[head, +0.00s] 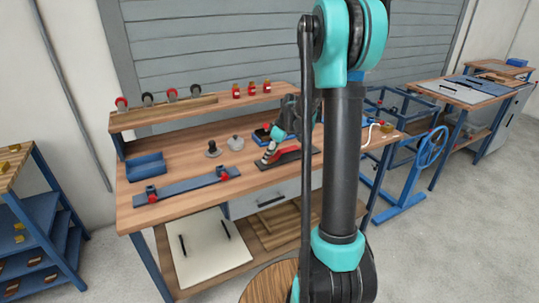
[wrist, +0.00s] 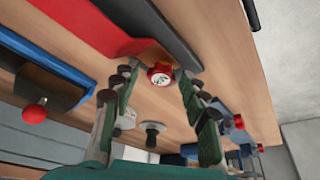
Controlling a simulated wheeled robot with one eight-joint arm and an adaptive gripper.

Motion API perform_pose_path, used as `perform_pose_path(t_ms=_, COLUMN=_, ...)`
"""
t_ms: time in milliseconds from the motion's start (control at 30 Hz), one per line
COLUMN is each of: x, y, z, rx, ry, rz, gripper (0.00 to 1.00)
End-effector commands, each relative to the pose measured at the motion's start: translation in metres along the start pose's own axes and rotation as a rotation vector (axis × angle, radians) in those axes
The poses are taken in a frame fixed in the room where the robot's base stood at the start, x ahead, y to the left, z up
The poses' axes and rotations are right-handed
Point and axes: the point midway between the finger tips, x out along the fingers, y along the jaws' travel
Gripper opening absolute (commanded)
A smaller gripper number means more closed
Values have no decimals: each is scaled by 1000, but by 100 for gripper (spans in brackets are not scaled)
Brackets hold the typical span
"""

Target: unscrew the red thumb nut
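The red thumb nut (wrist: 160,76) shows in the wrist view as a small red round piece with a pale metal centre. It sits at the end of a red and dark device (wrist: 120,32), which lies on the wooden bench and also shows in the head view (head: 290,156). My gripper (wrist: 157,74) is open, with one finger on each side of the nut. Gaps show between the fingertips and the nut, and I see no contact. In the head view my gripper (head: 271,153) is low over the device's left end; the nut is too small to make out there.
A blue tray with a red knob (wrist: 35,112) is close by. Two grey knobbed pieces (head: 213,149) (head: 235,142) stand to the left. A blue bar with red clamps (head: 190,186) lies at the front left. A blue bin (head: 146,165) stands behind it.

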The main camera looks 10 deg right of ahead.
Motion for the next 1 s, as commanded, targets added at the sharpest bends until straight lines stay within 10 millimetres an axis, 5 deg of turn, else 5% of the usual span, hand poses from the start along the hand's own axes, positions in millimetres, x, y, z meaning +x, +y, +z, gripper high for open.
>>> perform_pose_path(t_ms=167, x=0, y=-1, z=0, rx=29, ry=-1, rz=11, gripper=44)
perform_pose_path(t_ms=1000, x=2, y=-5, z=-4, rx=820, ry=-2, rz=340, gripper=44)
